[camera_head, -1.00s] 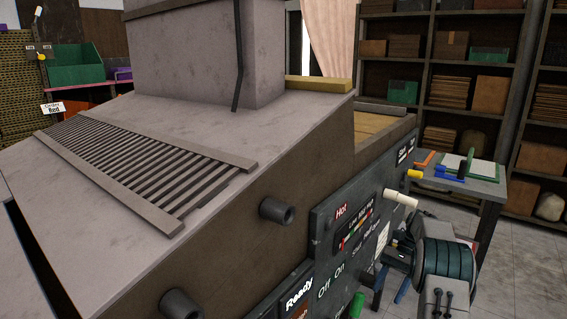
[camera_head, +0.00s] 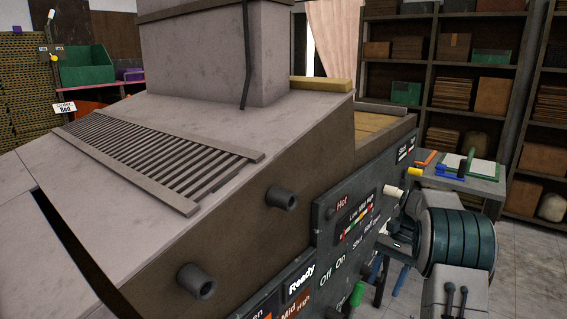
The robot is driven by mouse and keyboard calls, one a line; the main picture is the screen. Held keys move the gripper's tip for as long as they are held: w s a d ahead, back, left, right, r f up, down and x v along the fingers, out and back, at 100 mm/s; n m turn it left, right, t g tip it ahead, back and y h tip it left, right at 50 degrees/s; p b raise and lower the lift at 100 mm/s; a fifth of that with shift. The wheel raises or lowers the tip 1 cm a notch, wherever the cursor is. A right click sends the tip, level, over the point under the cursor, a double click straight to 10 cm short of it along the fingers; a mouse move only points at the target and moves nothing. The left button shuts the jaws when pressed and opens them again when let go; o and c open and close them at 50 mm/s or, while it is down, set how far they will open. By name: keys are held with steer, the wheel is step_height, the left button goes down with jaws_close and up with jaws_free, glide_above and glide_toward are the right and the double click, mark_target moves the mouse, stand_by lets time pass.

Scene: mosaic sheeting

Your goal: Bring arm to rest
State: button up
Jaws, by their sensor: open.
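A dark teal ribbed cylinder (camera_head: 457,241) with a grey block below it stands at the lower right, in front of the machine's right end. It seems to be part of my own arm, but I cannot be sure. I make out no gripper fingers in the head view. A large grey machine (camera_head: 75,210) with a sloping top and a slatted grille fills the left and middle.
A small table (camera_head: 484,185) with coloured tools stands at the right, before tall shelves (camera_head: 430,74) of boxes. Green bins (camera_head: 85,66) are at the far left. Floor (camera_head: 528,270) shows clear at the lower right.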

steer(key=s+a+r+n+t+h, duration=0.2)
steer(key=s+a+r, duration=0.2)
steer(key=s, duration=0.2)
steer(key=s+a+r+n+t+h, duration=0.1)
steer(key=s+a+r+n+t, duration=0.1)
steer(key=s+a+r, duration=0.3)
steer(key=s+a+f+n+t+h, duration=0.1)
steer(key=s+f+n+t, duration=0.1)
steer(key=s, duration=0.5)
steer(key=s+a+f+n+t+h, duration=0.1)
steer(key=s+n+t, duration=0.1)
steer(key=s, duration=0.5)
steer(key=shift+s+f+n, duration=0.35)
steer(key=shift+n, duration=0.05)
